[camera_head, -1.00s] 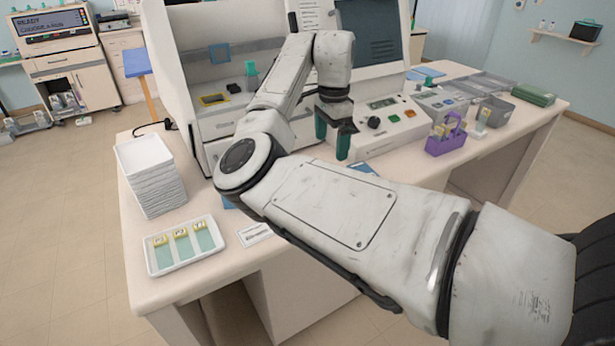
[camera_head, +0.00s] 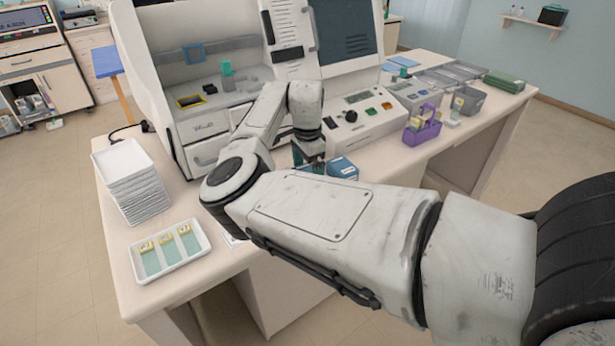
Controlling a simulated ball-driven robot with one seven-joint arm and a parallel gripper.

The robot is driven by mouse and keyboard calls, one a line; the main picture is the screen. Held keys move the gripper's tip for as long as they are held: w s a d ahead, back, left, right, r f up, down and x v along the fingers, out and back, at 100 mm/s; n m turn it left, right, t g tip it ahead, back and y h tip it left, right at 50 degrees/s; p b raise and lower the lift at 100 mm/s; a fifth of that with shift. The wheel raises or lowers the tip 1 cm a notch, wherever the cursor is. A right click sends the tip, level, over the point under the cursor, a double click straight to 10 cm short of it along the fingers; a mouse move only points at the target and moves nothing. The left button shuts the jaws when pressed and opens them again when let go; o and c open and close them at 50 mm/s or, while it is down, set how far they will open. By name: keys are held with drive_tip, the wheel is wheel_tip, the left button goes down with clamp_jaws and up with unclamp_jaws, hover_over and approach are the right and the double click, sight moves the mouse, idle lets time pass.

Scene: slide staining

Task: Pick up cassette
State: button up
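No object is clearly recognisable as the cassette. A blue box with a pale label (camera_head: 342,168) lies on the bench just right of my gripper, partly behind my arm. My gripper (camera_head: 308,163) points down, low over the bench in front of the white machine (camera_head: 205,125). Its teal fingers look apart; their tips and the space between them are largely hidden by my forearm. Inside the machine stand a small teal piece (camera_head: 227,82) and a black tray with a yellow rim (camera_head: 191,101).
A white tray (camera_head: 136,277) with three yellow-labelled slides lies at the front left, before a stack of white trays (camera_head: 128,183). A purple carrier (camera_head: 422,131), a grey bin (camera_head: 468,101) and a green box (camera_head: 504,82) stand to the right. My forearm hides the front bench middle.

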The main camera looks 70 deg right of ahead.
drive_tip(key=shift+c, duration=0.5)
drive_tip(key=c, duration=0.8)
